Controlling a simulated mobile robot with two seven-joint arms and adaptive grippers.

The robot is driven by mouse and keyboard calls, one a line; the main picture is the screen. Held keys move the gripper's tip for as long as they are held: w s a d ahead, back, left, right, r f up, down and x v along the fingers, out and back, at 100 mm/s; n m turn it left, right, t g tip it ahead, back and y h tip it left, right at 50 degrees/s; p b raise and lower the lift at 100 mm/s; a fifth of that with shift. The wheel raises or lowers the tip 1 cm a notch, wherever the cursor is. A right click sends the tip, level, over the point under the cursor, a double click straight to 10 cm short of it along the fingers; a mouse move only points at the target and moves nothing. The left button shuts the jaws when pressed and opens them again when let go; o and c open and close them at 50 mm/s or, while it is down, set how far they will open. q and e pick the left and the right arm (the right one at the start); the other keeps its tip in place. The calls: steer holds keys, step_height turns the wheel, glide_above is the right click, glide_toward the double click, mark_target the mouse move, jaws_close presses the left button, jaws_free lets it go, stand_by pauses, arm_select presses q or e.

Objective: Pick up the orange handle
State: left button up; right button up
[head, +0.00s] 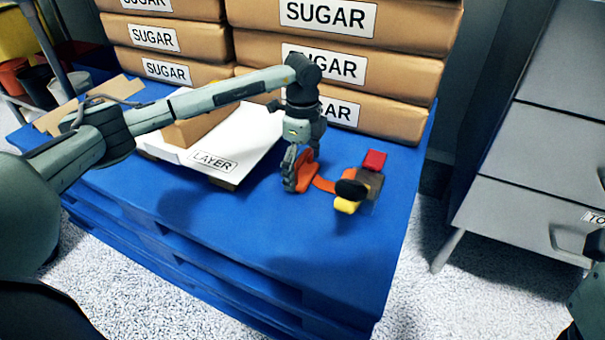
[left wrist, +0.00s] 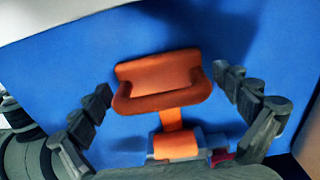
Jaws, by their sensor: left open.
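The orange handle (head: 308,168) is on the blue pallet (head: 245,215), joined by an orange strip to a small tool with red, yellow, grey and black parts (head: 350,190). My left gripper (head: 298,175) points down over the handle and hides part of it. In the left wrist view the wide orange grip (left wrist: 160,80) lies between my open fingers, with blue gaps on both sides, so neither finger touches it. A piece of my right arm or gripper (head: 590,290) shows at the right edge, cut off by the frame.
Stacked brown sugar bags (head: 345,25) stand behind the gripper. A white sheet marked LAYER (head: 255,140) lies left of it, with a brown block on top. A grey cabinet (head: 535,140) stands at the right. The pallet's front part is clear.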

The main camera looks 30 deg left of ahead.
arm_select(q)
steer(key=shift+r, duration=0.1)
steer(key=c, duration=1.1)
